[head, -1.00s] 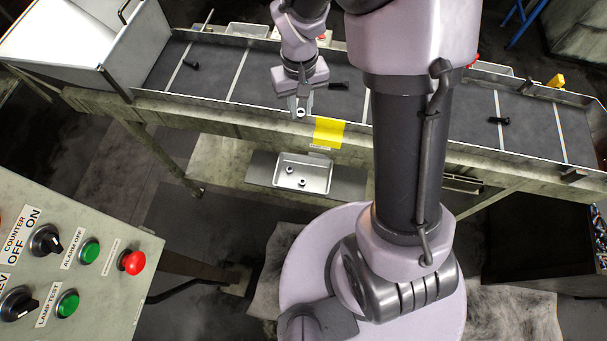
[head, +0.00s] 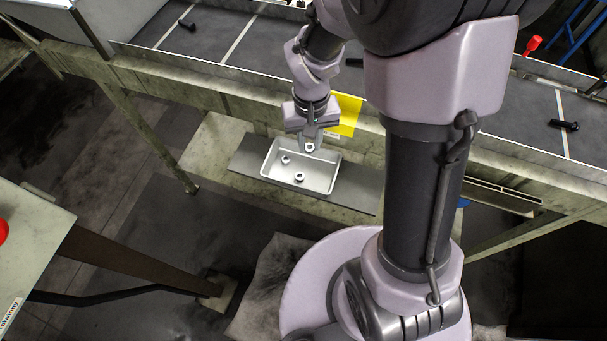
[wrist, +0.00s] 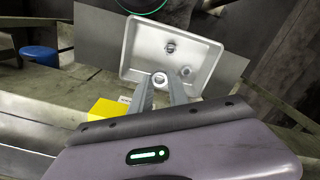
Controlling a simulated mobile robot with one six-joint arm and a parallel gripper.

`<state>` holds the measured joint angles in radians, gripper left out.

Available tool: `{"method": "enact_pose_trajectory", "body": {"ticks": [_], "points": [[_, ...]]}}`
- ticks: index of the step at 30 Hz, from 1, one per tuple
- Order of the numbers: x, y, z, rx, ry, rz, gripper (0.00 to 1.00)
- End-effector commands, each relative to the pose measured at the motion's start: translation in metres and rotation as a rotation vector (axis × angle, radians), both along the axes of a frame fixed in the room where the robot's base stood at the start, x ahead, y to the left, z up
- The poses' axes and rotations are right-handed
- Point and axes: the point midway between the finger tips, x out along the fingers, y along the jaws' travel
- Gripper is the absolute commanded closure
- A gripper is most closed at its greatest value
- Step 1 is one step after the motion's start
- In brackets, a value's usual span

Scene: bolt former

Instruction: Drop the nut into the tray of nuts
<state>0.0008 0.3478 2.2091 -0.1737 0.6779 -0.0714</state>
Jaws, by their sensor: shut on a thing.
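My gripper (head: 310,147) is shut on a small metal nut (head: 310,148), held at its fingertips. In the wrist view the nut (wrist: 159,79) sits between the two fingertips. The white tray of nuts (head: 266,165) lies on a grey mat on the lower shelf, with two nuts (head: 299,177) inside it. In the head view the held nut appears over the tray's back edge; in the wrist view it overlaps the near part of the tray (wrist: 207,72). The held nut is above the tray; the exact height is hard to tell.
A conveyor (head: 270,60) with black bolts (head: 565,125) runs above and behind the shelf. A yellow label (head: 347,112) hangs on its front rail beside my gripper. A control panel (head: 30,240) stands at the left. A blue object (wrist: 38,57) is on the left in the wrist view.

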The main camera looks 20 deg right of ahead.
Motion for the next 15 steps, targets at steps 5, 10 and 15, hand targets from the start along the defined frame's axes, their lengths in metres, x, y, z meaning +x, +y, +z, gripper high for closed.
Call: {"method": "enact_pose_trajectory", "body": {"ticks": [5, 10, 15], "points": [[0.000, 0.000, -0.021, 0.000, 0.001, 0.000, 1.00], [0.000, 0.000, -0.050, 0.000, 0.001, 0.000, 1.00], [0.000, 0.000, -0.058, 0.000, 0.001, 0.000, 1.00]]}}
